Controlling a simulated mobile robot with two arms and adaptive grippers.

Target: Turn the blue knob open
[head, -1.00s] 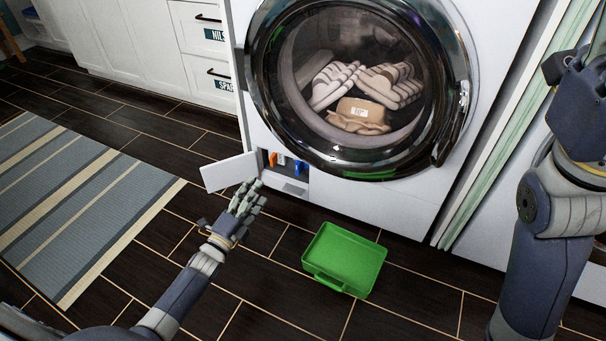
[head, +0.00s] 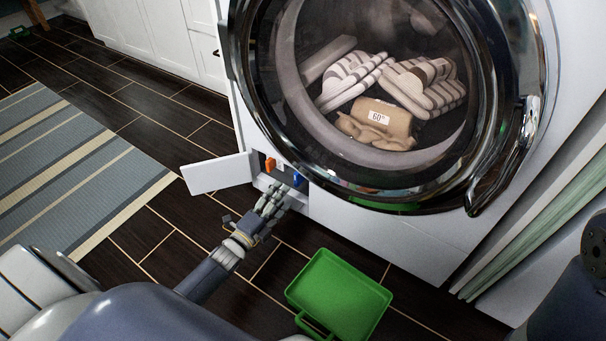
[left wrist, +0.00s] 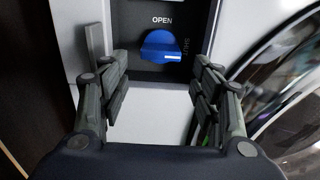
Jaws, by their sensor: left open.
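The blue knob (head: 298,179) sits inside a small open compartment low on the front of the white washing machine, right of an orange part (head: 270,165). In the left wrist view the blue knob (left wrist: 162,48) lies just beyond and between my fingertips, below the word OPEN, with SHUT printed to its right. A lighter blue stripe crosses the knob. My left gripper (head: 272,200) is open in front of the compartment; its spread fingers (left wrist: 158,75) show empty space between them, apart from the knob. My right gripper is not in view.
The white flap (head: 215,174) of the compartment stands open to the left. A green tray (head: 340,292) lies on the dark floor below. The round glass washer door (head: 400,60) is above, with laundry behind it. A striped rug (head: 70,160) lies left.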

